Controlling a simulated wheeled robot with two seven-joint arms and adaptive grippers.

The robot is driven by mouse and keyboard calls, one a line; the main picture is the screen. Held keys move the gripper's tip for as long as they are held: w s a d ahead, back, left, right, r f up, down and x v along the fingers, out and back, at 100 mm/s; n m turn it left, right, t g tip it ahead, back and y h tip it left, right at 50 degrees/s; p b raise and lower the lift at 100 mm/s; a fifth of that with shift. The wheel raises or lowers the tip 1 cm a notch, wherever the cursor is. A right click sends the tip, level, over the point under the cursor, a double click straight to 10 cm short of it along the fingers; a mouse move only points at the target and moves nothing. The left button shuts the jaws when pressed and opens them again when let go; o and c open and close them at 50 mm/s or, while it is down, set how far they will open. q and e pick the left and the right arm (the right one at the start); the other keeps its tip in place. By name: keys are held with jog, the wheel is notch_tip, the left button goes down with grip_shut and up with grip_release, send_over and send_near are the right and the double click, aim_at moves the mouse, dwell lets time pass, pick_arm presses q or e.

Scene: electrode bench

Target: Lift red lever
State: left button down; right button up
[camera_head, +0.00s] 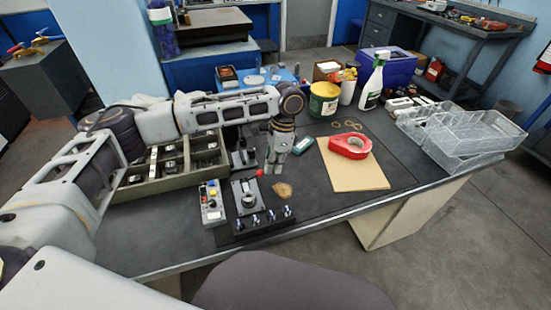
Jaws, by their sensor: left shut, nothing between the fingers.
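The red lever tip (259,172) shows small and bright at the middle of the bench, just left of my left gripper's fingertips. A grey plate with a round black-and-silver part (247,199) lies just in front of it; I cannot tell whether the lever joins this plate or the dark upright device (242,157) behind. My left gripper (274,171) points down, shut and empty, its tips close beside the red tip. I cannot tell whether they touch. My right gripper is not in view.
A control box with coloured buttons (211,204) and a strip of several posts (264,220) stand in front. A compartment tray (160,178) lies left under my arm. A brown lump (283,190), red tape roll (350,146) and clear trays (470,132) lie right.

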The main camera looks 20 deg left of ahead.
pick_arm(q)
jog(key=shift+x, duration=1)
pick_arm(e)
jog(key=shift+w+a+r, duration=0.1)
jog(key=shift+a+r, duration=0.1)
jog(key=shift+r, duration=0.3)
